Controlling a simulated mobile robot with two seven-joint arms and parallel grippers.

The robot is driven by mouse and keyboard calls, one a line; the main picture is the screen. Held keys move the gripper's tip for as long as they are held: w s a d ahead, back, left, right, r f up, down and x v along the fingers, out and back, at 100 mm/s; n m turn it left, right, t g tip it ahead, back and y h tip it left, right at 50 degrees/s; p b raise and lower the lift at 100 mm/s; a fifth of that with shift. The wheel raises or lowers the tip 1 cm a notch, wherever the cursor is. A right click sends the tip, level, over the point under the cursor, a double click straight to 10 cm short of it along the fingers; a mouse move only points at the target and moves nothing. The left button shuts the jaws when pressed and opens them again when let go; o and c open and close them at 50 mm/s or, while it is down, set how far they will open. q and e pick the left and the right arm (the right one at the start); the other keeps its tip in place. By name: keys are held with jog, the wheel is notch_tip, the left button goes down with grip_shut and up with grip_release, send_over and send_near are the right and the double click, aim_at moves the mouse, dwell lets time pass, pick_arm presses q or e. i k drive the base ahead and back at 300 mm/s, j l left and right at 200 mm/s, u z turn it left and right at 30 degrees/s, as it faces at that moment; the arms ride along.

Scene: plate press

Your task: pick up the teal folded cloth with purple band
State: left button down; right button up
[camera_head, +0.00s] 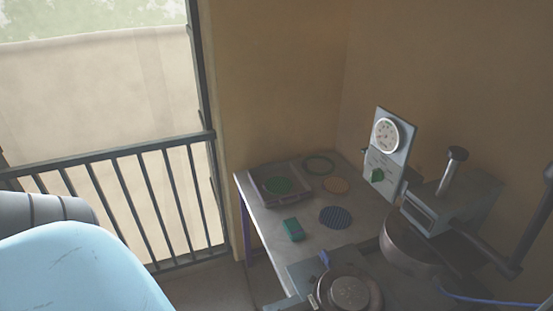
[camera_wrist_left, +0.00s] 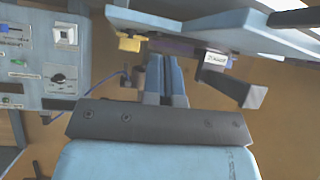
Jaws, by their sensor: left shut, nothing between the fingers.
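The teal folded cloth (camera_head: 293,229) lies on the grey table near its left edge, in front of a shallow tray. It is small in the head view, and I cannot make out its purple band. My left gripper (camera_wrist_left: 164,70) shows only in the left wrist view, with its two blue-grey fingers together and nothing between them. The cloth is not seen in that view. The head view shows part of my left arm at the lower left, far from the cloth. My right gripper is not in view.
The grey table (camera_head: 262,221) also bears a tray (camera_head: 260,198) with a green disc, a green ring (camera_head: 319,156), an orange disc (camera_head: 336,185) and a blue patterned disc (camera_head: 335,217). A press (camera_head: 349,293) and a gauge panel (camera_head: 388,158) stand right. A railing (camera_head: 118,152) is left.

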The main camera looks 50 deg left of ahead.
aim_at(295, 232)
jog(key=u, duration=1.35)
